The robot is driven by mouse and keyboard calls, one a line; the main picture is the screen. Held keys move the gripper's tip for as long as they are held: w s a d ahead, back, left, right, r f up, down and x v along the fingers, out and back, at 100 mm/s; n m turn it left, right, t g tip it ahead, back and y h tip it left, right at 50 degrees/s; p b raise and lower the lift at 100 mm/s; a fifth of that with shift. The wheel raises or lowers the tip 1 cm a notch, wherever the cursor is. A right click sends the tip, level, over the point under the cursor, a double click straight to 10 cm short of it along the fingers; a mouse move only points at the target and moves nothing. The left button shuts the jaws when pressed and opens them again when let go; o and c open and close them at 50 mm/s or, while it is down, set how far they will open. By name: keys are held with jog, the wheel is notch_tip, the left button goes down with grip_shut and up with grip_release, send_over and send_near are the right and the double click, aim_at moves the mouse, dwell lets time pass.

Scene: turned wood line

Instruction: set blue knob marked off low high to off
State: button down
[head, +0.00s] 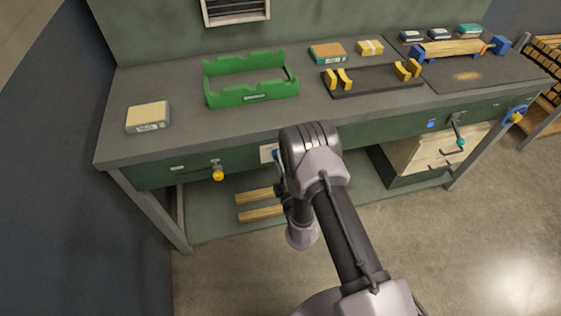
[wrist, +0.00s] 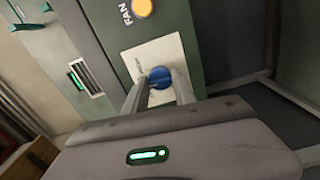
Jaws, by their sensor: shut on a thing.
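The blue knob (wrist: 160,77) sits on a pale label plate (wrist: 135,59) on the green front of the bench, in the wrist view. Lettering beside the knob is too small to read, and I cannot tell which mark it points to. My gripper (wrist: 161,88) is shut on the knob, one finger on each side of it. In the head view a sliver of the blue knob (head: 275,154) and part of the plate (head: 266,153) show left of my wrist. My arm hides the gripper fingers there.
A yellow knob (head: 217,173) is on the bench front to the left, and an orange button (wrist: 142,8) marked FAN is near the plate. A green tray (head: 253,97) stands on the bench top.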

jog(key=shift+w+r+n, duration=0.1)
jog(key=shift+n, duration=2.4)
jog(key=shift+r+n, duration=0.1)
jog(key=shift+n, duration=2.4)
jog(key=c, duration=1)
grip_release()
jog(key=shift+f, duration=0.15)
